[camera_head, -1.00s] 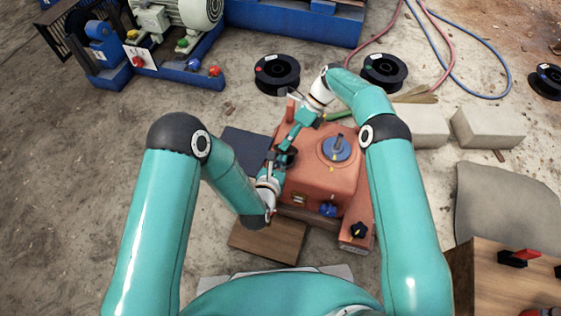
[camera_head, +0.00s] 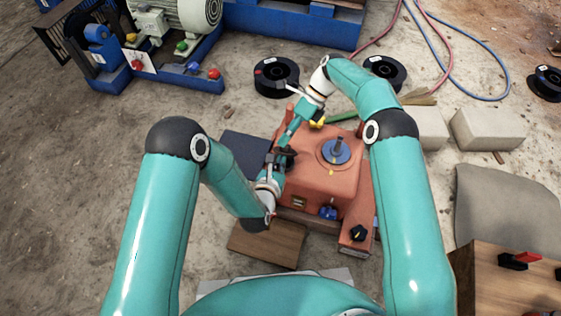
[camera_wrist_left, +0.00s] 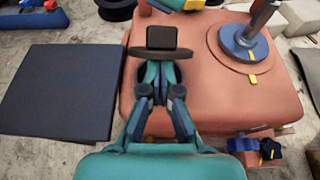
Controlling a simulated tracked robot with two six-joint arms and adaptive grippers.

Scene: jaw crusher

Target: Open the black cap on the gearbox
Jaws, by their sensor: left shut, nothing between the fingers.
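The orange-red gearbox (camera_head: 315,185) stands on the ground in the middle of the head view. Its black cap (camera_wrist_left: 162,42), a wide dark disc with a square block on top, is at the gearbox's left edge in the left wrist view. In the head view the cap (camera_head: 288,154) is partly hidden by my grippers. My left gripper (camera_wrist_left: 161,78) is shut and empty, its fingertips right at the near side of the cap; contact is unclear. It shows in the head view (camera_head: 277,165) too. My right gripper (camera_head: 286,138) points down beyond the cap; its fingers are too small to read.
A blue disc with an upright shaft (camera_head: 337,150) stands on the gearbox top. A dark flat plate (camera_wrist_left: 62,90) lies left of the gearbox. A wooden board (camera_head: 267,243) lies in front. Black spools (camera_head: 277,75) and pale blocks (camera_head: 488,128) lie behind and right.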

